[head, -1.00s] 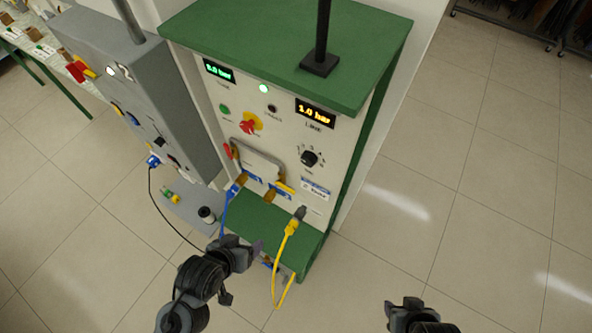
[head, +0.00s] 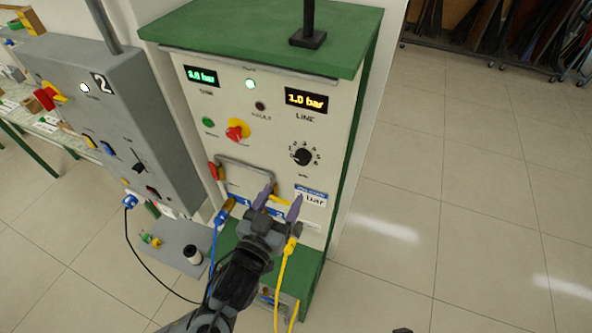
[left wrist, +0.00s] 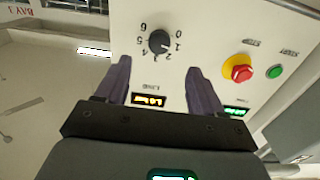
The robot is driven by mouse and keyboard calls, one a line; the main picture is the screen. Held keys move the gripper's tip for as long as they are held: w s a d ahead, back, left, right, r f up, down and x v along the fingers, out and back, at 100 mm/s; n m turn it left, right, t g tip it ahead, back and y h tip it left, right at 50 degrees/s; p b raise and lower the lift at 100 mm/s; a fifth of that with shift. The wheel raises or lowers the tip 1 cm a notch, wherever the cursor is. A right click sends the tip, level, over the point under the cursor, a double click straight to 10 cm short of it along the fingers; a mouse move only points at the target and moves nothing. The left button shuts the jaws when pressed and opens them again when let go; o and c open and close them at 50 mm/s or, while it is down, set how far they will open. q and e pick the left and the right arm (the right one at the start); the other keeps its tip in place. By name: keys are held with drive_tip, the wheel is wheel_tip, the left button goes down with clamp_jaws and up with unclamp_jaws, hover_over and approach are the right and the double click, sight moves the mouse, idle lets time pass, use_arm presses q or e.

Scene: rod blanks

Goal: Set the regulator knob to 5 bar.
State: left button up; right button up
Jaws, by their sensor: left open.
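The regulator knob (head: 302,157) is a round black dial on the cream panel, ringed by printed numbers. It also shows in the left wrist view (left wrist: 159,41), upside down, with its white mark toward the low numbers. The LINE display (head: 306,101) reads 1.0 bar in yellow. My left gripper (head: 279,197) is open and empty, its purple fingers apart in front of the panel, below the knob in the head view. In the left wrist view the knob lies between and beyond the fingertips (left wrist: 158,66), untouched. Only a dark sliver of my right arm's end shows at the bottom edge.
A red emergency button on yellow (head: 237,131) sits left of the knob. Below are a grey handle (head: 246,163), a blue cable (head: 213,243) and a yellow cable (head: 283,265). A grey cabinet (head: 105,110) stands left. Open floor lies right.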

sight(301, 161)
use_arm(q)
drive_tip(key=x, duration=0.3)
drive_tip(key=p+x, duration=0.1)
drive_tip(key=x, duration=0.2)
drive_tip(key=p+x, duration=0.1)
drive_tip(key=x, duration=0.2)
drive_tip(key=shift+d+r, duration=0.1)
drive_tip(key=shift+r, duration=0.2)
drive_tip(key=shift+x, duration=0.8)
drive_tip(key=shift+f, duration=0.1)
drive_tip(key=c, duration=1.1)
